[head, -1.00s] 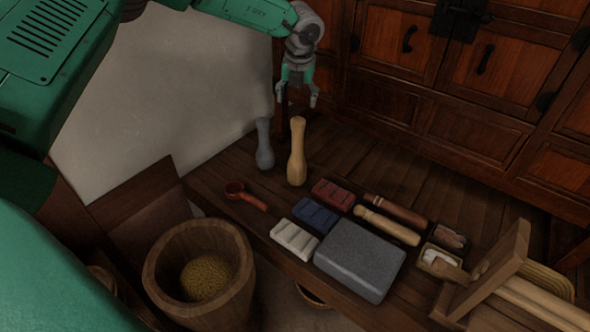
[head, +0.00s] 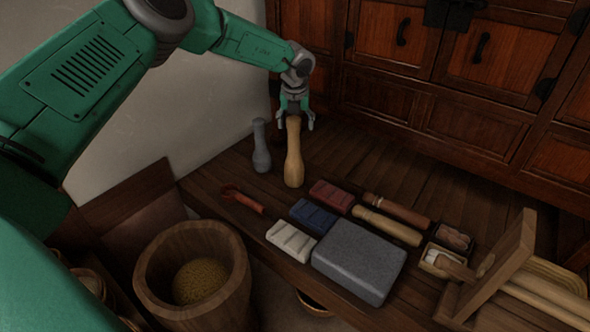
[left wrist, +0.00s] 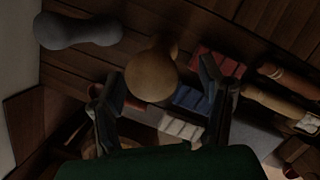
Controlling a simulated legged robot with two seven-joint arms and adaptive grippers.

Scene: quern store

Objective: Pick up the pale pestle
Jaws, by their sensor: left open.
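The pale pestle (head: 294,158) stands upright on the dark plank bench, beside a grey pestle (head: 261,147). My left gripper (head: 294,121) is open at the pale pestle's top, with a finger to either side of it. In the left wrist view the pale pestle's rounded top (left wrist: 151,76) shows between and just beyond the open fingers (left wrist: 160,100). Whether the fingers touch it I cannot tell. The grey pestle lies to the left in the left wrist view (left wrist: 78,31), clear of the fingers. My right gripper is not in view.
Red (head: 331,196), blue (head: 314,216) and white (head: 291,241) blocks and a grey stone slab (head: 359,262) lie to the right. A wooden mortar (head: 158,291) with grain stands front left. A cabinet (head: 440,90) closes the back.

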